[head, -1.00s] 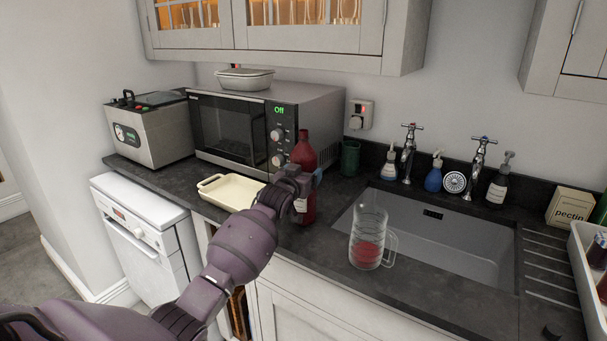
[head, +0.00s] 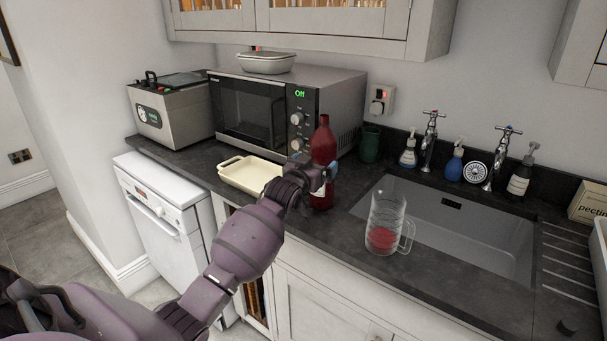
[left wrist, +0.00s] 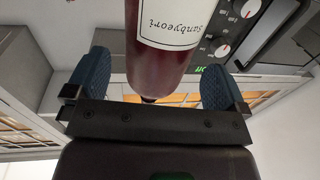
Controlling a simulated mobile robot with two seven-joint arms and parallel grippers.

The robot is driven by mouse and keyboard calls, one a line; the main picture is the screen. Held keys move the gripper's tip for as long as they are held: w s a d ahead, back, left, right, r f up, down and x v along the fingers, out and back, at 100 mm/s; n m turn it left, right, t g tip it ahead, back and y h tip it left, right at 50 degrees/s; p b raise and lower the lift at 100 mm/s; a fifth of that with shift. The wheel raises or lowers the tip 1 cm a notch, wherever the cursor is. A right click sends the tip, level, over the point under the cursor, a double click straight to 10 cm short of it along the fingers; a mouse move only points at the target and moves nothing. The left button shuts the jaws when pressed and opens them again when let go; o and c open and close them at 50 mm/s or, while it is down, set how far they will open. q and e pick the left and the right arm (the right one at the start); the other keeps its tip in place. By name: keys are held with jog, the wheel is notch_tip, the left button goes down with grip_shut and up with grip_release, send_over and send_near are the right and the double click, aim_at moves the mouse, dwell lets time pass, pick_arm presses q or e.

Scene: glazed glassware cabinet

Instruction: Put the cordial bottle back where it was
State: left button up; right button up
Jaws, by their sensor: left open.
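The cordial bottle (head: 323,150), dark red with a pale label, stands upright on the dark counter in front of the microwave's right end. My left gripper (head: 320,177) is at its lower part in the head view and hides some of it there. In the left wrist view, the bottle (left wrist: 162,65) shows upside down, its label in view, between the two blue fingers of the open gripper (left wrist: 157,80). Gaps show on both sides of the bottle. My right gripper is in neither view.
A glass jug (head: 387,215) with red liquid stands right of the bottle, by the sink (head: 450,230). A cream dish (head: 250,174) lies to the left. The microwave (head: 285,105) and a green cup (head: 369,144) are behind.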

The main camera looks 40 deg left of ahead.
pick_arm(q)
jog(key=s+d+f+g, duration=0.2)
jog(key=s+d+f, duration=0.2)
jog(key=s+f, duration=0.5)
jog(key=s+d+f+m+g+h, duration=0.1)
jog(key=s+d+f, duration=0.4)
jog(key=s+f, duration=0.5)
jog(key=s+d+f+m+g+h, duration=0.1)
jog(key=s+d+f+g, duration=0.2)
jog(key=s+f, duration=0.6)
jog(key=s+d, duration=0.2)
jog(key=s, duration=0.9)
jog(key=shift+s+d+f, duration=0.15)
jog(key=shift+s+f, duration=0.1)
jog(key=shift+f, duration=0.1)
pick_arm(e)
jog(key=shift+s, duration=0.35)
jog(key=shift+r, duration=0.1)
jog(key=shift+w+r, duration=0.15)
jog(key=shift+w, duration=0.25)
